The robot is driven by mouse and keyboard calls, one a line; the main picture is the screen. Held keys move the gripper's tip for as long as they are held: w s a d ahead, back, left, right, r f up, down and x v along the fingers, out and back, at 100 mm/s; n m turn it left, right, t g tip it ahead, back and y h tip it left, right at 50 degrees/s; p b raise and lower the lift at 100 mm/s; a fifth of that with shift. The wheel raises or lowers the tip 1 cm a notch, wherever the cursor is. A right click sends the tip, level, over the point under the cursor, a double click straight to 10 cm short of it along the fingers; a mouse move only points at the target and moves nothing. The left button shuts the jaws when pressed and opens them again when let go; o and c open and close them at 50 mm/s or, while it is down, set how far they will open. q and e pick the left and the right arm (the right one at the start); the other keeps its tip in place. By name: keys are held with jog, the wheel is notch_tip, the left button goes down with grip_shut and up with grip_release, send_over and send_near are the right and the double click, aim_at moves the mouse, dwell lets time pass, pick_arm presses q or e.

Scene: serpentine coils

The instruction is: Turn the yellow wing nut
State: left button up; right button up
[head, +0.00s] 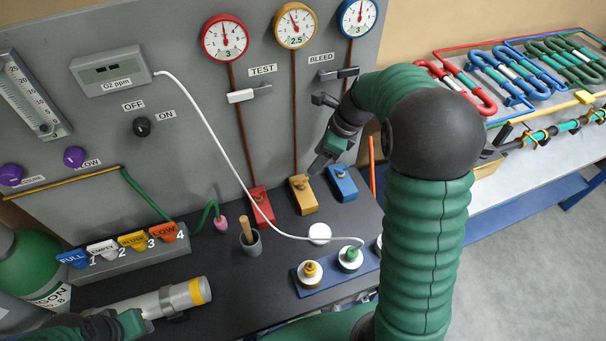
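A yellow block (303,195) with a small fitting on top stands at the foot of the yellow gauge's pipe, between a red block (261,206) and a blue block (340,183). I cannot clearly make out the wing nut's shape. A yellow-topped fitting (311,270) also sits on a white disc in the blue tray. My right gripper (322,167) points down above and slightly right of the yellow block, apart from it; its finger gap is unclear. My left gripper (128,324) is at the bottom left, near the end of a silver cylinder (178,299).
A grey cup (250,242) with a wooden handle stands left of the blue tray (340,274). A white cable (215,130) runs from the O2 meter (110,72) to the green-topped fitting (350,257). Coloured coils (500,77) lie on the right bench.

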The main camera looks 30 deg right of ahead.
pick_arm(q)
jog(key=shift+d+r, duration=0.3)
jog(key=shift+d, duration=0.05)
pick_arm(e)
jog(key=v, duration=0.3)
jog(key=d+v, duration=0.1)
jog(key=v, duration=0.2)
jog(key=shift+f, duration=0.2)
pick_arm(q)
jog(key=shift+a, duration=0.15)
pick_arm(e)
jog(key=shift+a, duration=0.3)
jog(key=s+a+f+n+h, duration=0.1)
jog(key=s+a+f+n, duration=0.4)
jog(key=n, duration=0.9)
jog(key=s+a+f+n+h, duration=0.1)
jog(key=s+a+f+n, duration=0.5)
jog(key=a+n, duration=0.5)
jog(key=shift+s+a+n+g+h, duration=0.2)
jog(key=shift+n+g+h, duration=0.2)
jog(key=shift+n, duration=1.1)
pick_arm(q)
jog(key=shift+a, duration=0.1)
pick_arm(e)
jog(key=shift+a+f, duration=0.1)
jog(key=shift+a, duration=0.15)
